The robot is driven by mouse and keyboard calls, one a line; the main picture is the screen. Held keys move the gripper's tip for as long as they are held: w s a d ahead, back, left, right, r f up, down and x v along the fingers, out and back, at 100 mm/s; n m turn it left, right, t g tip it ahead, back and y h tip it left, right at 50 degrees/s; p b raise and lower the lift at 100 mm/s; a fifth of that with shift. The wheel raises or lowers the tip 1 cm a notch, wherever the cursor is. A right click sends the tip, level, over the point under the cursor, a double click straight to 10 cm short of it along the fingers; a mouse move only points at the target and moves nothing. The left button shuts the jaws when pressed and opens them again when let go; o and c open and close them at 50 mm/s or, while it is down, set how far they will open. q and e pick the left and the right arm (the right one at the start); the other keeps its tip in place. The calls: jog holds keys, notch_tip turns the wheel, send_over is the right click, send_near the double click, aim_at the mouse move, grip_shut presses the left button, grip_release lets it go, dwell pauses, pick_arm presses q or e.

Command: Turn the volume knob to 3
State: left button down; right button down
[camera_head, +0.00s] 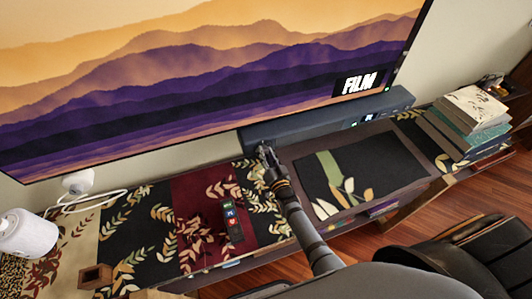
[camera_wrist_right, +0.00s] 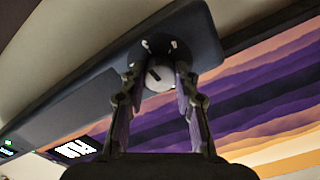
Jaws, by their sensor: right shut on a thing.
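The volume knob (camera_wrist_right: 158,80) is a round pale cap with a short dark line on its face. It sits near one end of the long dark soundbar (camera_wrist_right: 95,78), with small white marks around it, too small to read. My right gripper (camera_wrist_right: 157,88) has a finger on each side of the knob and is shut on it. In the head view the right gripper (camera_head: 265,155) is at the left end of the soundbar (camera_head: 320,127), and the knob is hidden there. My left gripper is in neither view.
A large TV (camera_head: 200,75) showing "FILM" stands behind the soundbar. A remote (camera_head: 232,222) lies on the leaf-patterned cloth. A stack of books (camera_head: 468,122) is at the right, a white cylindrical device (camera_head: 28,232) at the left. A black chair (camera_head: 455,262) stands in front.

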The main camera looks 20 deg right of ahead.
jog(key=shift+m, duration=0.7)
jog(key=c, duration=1)
grip_release()
jog(key=shift+s, duration=0.2)
jog(key=s, duration=1.1)
jog(key=shift+s+d, duration=0.2)
jog(key=shift+s, duration=0.05)
